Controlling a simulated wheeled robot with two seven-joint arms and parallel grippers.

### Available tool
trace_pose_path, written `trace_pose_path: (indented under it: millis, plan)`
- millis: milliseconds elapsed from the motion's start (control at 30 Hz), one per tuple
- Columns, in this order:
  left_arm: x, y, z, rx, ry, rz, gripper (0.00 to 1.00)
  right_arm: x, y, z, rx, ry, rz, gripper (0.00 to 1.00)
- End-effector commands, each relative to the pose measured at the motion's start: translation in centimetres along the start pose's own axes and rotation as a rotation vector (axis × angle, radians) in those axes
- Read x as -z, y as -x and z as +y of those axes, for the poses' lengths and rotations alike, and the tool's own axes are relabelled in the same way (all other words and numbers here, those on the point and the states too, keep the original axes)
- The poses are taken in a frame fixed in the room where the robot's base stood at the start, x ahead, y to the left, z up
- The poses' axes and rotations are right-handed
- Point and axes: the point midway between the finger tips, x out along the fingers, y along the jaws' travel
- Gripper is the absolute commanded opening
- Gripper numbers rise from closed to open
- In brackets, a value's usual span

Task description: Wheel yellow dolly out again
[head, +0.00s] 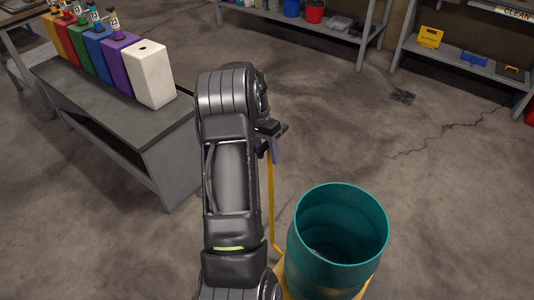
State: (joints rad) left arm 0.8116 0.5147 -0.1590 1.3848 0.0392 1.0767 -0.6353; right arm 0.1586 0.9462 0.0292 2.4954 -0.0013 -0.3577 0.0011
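The yellow dolly (366,286) is at the bottom of the head view, its deck mostly hidden under a teal drum (338,245). The drum stands upright, open at the top. The dolly's thin yellow handle bar (271,205) rises on the drum's left side, up to a purple grip (275,151). My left gripper (272,138) is at this grip at the top of the handle. My own arm partly hides it, so I cannot tell whether its fingers are closed on the grip. My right gripper is not in view.
A grey bench (120,120) with several coloured canisters and a white one (149,74) stands at the left. Shelves (467,62) line the back. A dark floor drain (402,97) lies ahead. The concrete floor in the middle and right is clear.

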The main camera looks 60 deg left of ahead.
Motion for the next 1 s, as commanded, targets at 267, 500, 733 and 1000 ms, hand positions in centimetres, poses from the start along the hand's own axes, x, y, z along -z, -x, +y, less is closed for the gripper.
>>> trace_pose_path:
  millis: [267,500,733,1000]
  plan:
    - [0.0,0.3,0.0,0.001,0.0,0.0,0.43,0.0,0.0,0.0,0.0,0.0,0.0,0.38]
    - [0.1,3.1,-0.1,0.002,0.0,0.003,0.43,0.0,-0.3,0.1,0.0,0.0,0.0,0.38]
    - [0.1,6.8,-0.1,0.002,0.001,0.002,0.43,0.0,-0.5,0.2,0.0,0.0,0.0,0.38]
    - [0.0,7.8,0.0,0.0,0.001,0.0,0.43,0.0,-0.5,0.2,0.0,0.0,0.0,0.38]
